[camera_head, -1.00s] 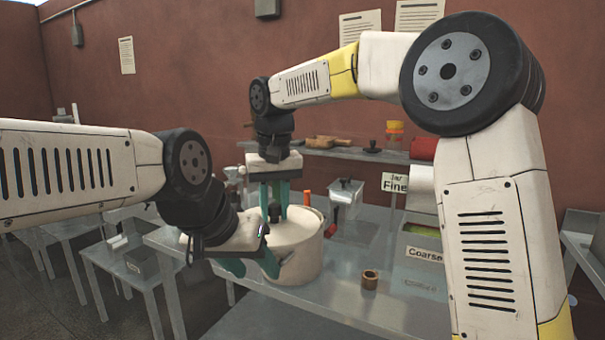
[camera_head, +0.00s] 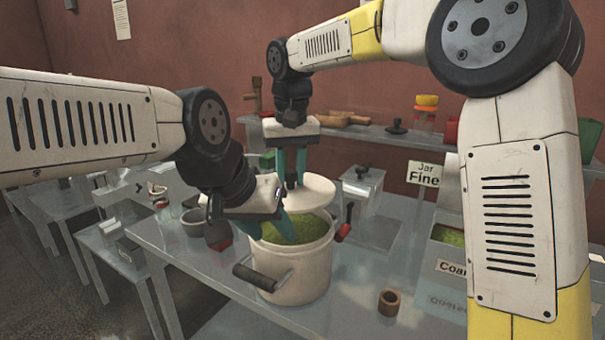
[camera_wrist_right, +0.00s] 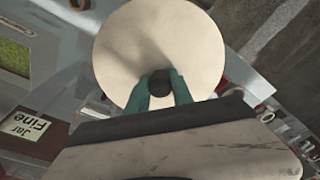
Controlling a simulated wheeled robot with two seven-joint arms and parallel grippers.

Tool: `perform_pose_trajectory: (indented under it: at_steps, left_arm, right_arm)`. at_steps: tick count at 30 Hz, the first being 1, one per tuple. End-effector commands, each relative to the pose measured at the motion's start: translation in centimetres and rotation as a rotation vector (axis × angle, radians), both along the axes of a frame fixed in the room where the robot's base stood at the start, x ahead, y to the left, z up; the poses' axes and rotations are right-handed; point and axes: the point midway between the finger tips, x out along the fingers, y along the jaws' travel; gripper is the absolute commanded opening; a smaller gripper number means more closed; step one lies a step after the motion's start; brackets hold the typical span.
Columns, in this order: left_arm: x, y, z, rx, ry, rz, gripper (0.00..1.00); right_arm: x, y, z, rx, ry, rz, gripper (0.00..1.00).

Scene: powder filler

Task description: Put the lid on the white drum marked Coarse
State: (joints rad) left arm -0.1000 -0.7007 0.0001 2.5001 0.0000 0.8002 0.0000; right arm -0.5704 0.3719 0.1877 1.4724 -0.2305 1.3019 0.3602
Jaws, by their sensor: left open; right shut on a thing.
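The white drum (camera_head: 305,275) stands on the metal table, full of green granules (camera_head: 308,231); no marking shows on its visible side. The round cream lid (camera_head: 318,193), with a dark knob, is apart from it in the head view, over the drum's far side. My right gripper (camera_head: 291,180) is shut on the knob; the wrist view shows the knob (camera_wrist_right: 160,82) between its teal fingers and the lid (camera_wrist_right: 155,35) beyond. My left gripper (camera_head: 283,230) is open at the drum's near left, its teal fingers overlapping the opening; I cannot tell whether they touch the rim.
A bin labelled Coarse (camera_head: 453,268) and a Jar Fine sign (camera_head: 426,174) are at right, partly behind my right arm. A brown ring (camera_head: 389,302) lies on the table. A lidded metal box (camera_head: 362,188) is behind. A grey bowl (camera_head: 193,222) is left of the drum.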

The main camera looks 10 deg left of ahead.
Motion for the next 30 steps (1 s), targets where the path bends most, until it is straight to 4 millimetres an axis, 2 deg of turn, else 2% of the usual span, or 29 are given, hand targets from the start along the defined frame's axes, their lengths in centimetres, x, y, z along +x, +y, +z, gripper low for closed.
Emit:
perform_pose_trajectory:
  at_steps: [8,30]
  left_arm:
    - [0.0,0.0,0.0,0.000,0.000,0.000,0.47]
    - [0.0,0.0,0.0,0.000,0.001,0.000,0.47]
  right_arm:
    - [-0.1,-0.1,-0.8,0.000,0.000,0.000,0.00]
    - [-0.1,-0.1,-6.2,-0.001,0.000,-0.001,0.00]
